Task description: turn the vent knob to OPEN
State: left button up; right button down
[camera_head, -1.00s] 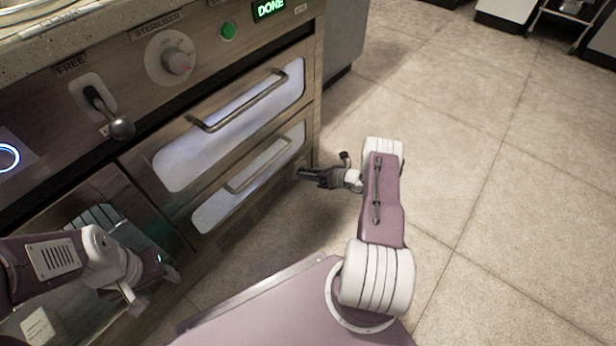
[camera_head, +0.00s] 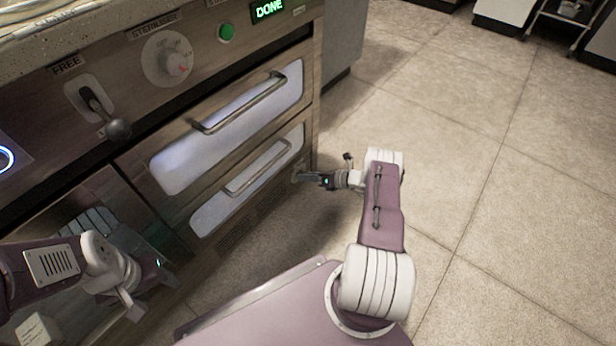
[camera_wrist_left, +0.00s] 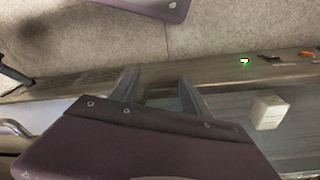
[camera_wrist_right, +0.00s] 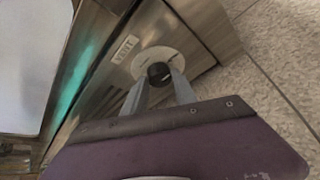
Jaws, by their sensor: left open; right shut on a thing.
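The vent knob (camera_wrist_right: 158,72) is a small dark knob on a round pale dial plate (camera_wrist_right: 172,58), with a VENT label (camera_wrist_right: 124,48) beside it in the right wrist view. My right gripper (camera_wrist_right: 158,84) is shut on the knob, one finger on each side. In the head view my right gripper (camera_head: 303,177) is at the lower right corner of the cabinet front, where the knob itself is hard to make out. The dial's marks are too small to read. My left gripper (camera_wrist_left: 158,82) is open and empty, low in front of the cabinet's left part.
Tiled floor (camera_head: 500,180) to the right is clear.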

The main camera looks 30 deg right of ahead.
jog(key=c, duration=1)
grip_release()
jog(key=shift+d+r, duration=0.1)
jog(key=p+v, duration=0.5)
jog(key=v, duration=0.3)
jog(key=shift+s+d, duration=0.25)
jog(key=shift+s, duration=0.1)
